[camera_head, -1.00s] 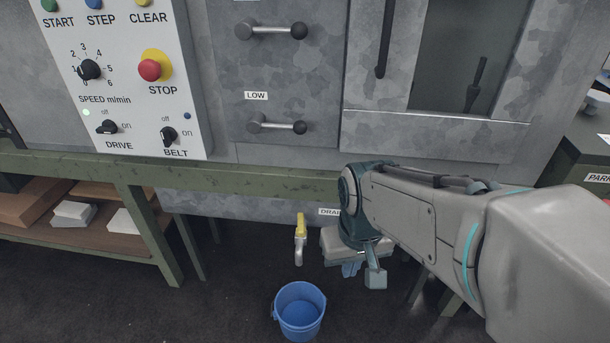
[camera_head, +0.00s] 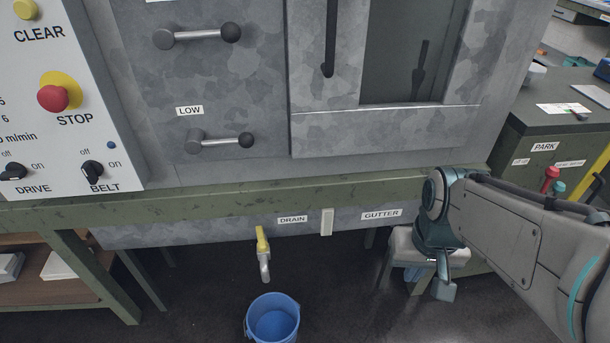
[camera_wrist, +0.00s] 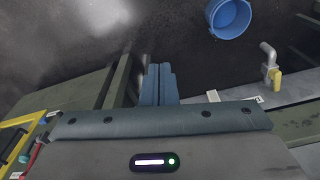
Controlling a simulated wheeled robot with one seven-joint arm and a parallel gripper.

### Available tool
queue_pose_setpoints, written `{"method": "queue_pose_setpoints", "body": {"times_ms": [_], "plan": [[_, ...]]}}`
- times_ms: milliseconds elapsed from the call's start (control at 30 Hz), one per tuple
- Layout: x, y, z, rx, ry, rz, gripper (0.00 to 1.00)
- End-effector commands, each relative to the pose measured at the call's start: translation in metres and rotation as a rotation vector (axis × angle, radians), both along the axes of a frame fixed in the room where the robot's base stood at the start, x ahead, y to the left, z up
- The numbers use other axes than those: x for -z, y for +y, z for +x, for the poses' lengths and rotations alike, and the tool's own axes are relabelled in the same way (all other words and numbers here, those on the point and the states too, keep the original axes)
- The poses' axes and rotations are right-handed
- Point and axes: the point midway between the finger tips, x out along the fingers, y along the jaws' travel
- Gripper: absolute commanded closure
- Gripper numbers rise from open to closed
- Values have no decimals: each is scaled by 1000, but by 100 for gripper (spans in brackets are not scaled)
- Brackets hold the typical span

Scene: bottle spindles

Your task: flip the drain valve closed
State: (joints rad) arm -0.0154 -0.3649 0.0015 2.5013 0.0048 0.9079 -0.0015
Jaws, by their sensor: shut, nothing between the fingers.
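The drain valve (camera_head: 263,256) sticks out under the green beam, left of the DRAIN label (camera_head: 293,219). Its yellow lever (camera_head: 262,238) stands roughly upright above a bent metal spout. In the wrist view the yellow lever (camera_wrist: 276,79) and metal spout (camera_wrist: 268,55) show at the right. My gripper (camera_wrist: 158,70) is shut and empty, with blue fingers together. In the head view my gripper (camera_head: 414,273) is well to the right of the valve, low and partly hidden by my arm. It does not touch the valve.
A blue bucket (camera_head: 272,320) stands on the floor below the spout; it also shows in the wrist view (camera_wrist: 230,18). The GUTTER label (camera_head: 381,214) is right of DRAIN. A green PARK cabinet (camera_head: 550,130) stands at the right. Floor between bucket and gripper looks clear.

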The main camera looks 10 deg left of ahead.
Motion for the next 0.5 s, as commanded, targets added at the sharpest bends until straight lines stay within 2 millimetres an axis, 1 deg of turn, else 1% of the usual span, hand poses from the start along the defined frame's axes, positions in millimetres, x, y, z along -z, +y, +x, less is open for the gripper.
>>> {"method": "queue_pose_setpoints", "body": {"times_ms": [233, 333, 433, 467, 500], "plan": [[0, 0, 0, 0, 0, 0, 100], [4, -2, 6, 7, -6, -13, 100], [15, -9, 23, 24, -34, -47, 100], [20, -11, 31, 29, -48, -62, 100], [27, -15, 43, 36, -70, -79, 100]]}}
